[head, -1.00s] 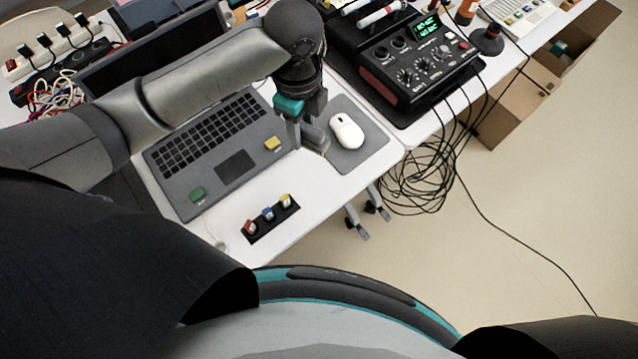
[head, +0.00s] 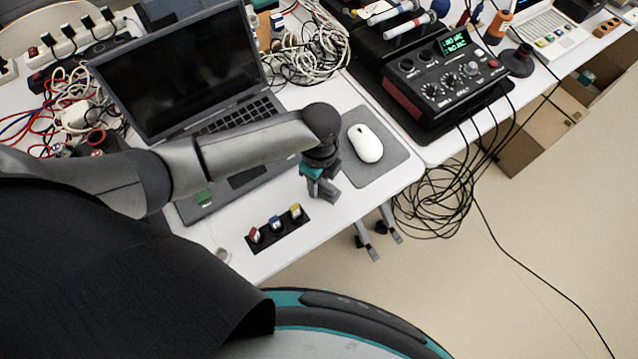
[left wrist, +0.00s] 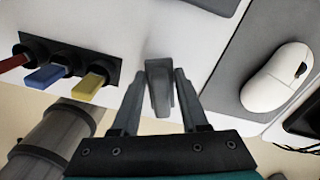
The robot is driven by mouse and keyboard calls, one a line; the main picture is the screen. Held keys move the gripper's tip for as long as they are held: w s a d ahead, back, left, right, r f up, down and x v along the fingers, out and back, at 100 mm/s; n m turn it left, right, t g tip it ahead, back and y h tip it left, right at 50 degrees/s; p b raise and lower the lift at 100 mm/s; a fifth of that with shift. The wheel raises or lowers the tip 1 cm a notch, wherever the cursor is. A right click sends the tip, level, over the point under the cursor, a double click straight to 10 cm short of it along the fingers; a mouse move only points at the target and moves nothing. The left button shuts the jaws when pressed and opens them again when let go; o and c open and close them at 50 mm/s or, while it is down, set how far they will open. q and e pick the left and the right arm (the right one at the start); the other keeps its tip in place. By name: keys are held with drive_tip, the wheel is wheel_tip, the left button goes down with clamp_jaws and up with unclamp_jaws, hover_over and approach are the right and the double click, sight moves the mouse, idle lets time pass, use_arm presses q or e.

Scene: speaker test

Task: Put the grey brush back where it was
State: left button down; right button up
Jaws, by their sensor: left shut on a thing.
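My left gripper (head: 322,192) is over the front part of the white table, right of the laptop and near the mouse pad. In the left wrist view its fingers (left wrist: 157,105) are closed on a small grey piece (left wrist: 160,78), which I take for the grey brush. Its lower end and whether it touches the table cannot be told. In the head view the brush is hard to tell from the fingers. My right gripper is not in view.
A black holder (head: 264,241) with red, blue and yellow pieces is left of the gripper. A white mouse (head: 366,143) lies on a grey pad (head: 385,165) to the right. The open laptop (head: 187,75) is behind my arm. Black cables (head: 440,195) hang beyond the table's edge.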

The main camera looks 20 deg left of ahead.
use_arm(q)
drive_tip(key=shift+f, duration=0.5)
drive_tip(key=shift+f, duration=0.1)
drive_tip(key=shift+c, duration=2.1)
unclamp_jaws()
wheel_tip(320, 180, up, 12)
drive_tip(key=p, duration=0.3)
